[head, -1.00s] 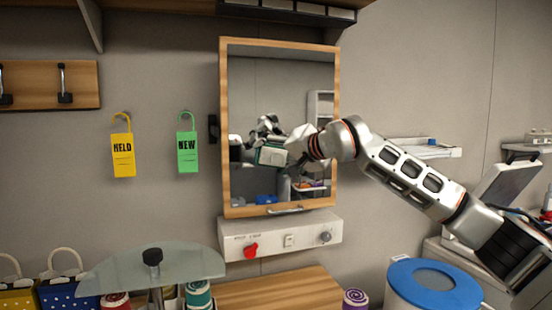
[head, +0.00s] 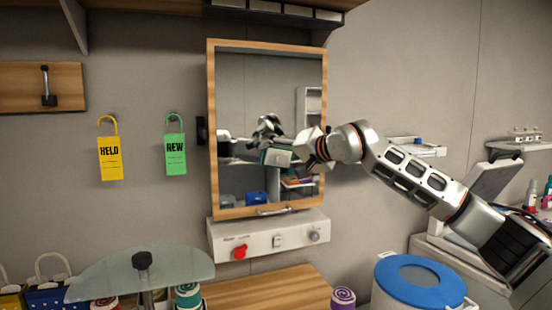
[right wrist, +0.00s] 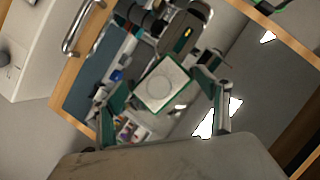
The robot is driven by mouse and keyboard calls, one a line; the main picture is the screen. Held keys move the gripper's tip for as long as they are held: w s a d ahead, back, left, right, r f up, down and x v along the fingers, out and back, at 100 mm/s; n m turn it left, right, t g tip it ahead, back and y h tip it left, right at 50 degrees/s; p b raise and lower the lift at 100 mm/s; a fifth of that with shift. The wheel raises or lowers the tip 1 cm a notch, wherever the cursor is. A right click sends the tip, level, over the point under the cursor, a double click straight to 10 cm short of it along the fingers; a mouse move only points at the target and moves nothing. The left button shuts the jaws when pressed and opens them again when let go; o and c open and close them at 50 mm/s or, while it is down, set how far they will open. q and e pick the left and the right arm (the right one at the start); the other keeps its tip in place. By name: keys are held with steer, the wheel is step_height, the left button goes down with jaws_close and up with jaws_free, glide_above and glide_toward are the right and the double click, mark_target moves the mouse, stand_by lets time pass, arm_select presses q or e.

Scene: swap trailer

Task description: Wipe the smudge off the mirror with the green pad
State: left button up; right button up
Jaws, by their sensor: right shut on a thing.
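The mirror (head: 240,95) hangs on the wall in a wooden frame, upright, in the head view. My right gripper (head: 308,147) is in front of its right half, shut on the green pad. The pad itself is hard to make out directly. In the right wrist view, the mirror (right wrist: 88,92) shows the reflection of the pad (right wrist: 162,83), a pale square face with a green rim, between my fingers. I cannot tell whether the pad touches the glass. I cannot make out the smudge among the reflections. My left gripper is not directly in view.
A white panel (head: 268,234) with a red knob is below the mirror. A yellow tag (head: 110,158) and a green tag (head: 175,153) hang to its left. A glass shelf (head: 110,273) is at lower left, and a blue-lidded bin (head: 418,270) at lower right.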

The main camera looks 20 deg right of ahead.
mark_target(291, 158)
steer(key=shift+w+d+r+p, duration=0.1)
steer(key=shift+d+p, duration=0.5)
steer(key=shift+d, duration=0.6)
steer(key=shift+w+d+r+p, duration=0.1)
steer(key=shift+d+p, duration=0.5)
steer(key=shift+d, duration=0.55)
steer(key=shift+d+f+p, duration=0.1)
steer(key=shift+d+p, duration=0.75)
steer(key=shift+d, duration=0.4)
steer(key=shift+a, duration=0.3)
steer(key=shift+s+a+b, duration=0.1)
steer(key=shift+a+b, duration=0.3)
steer(key=shift+a, duration=1.45)
